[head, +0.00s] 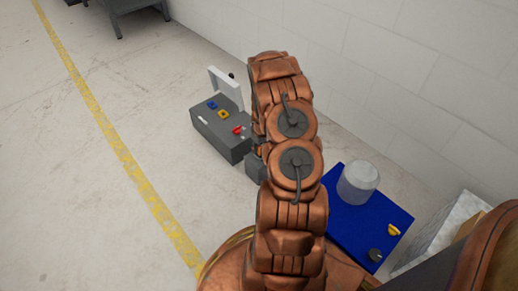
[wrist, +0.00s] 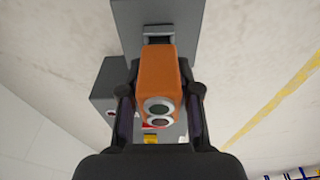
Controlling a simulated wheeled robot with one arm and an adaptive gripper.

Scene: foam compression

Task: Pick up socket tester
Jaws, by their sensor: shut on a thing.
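An orange block with two round grey-rimmed sockets on its near face, which I take to be the socket tester (wrist: 161,70), sits between the fingers of my gripper (wrist: 160,97) in the wrist view. The fingers are shut on it from both sides. In the head view my arm hides the tester and most of my gripper. Grey boxes lie beyond the tester in the wrist view; I cannot tell whether it touches them.
A grey box (head: 218,137) with a raised white panel (head: 226,88) and blue, yellow and red parts on top stands left of my arm. A blue box (head: 349,221) with a clear cylinder (head: 358,182) and knobs stands to the right. A white wall runs behind; floor is clear at left.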

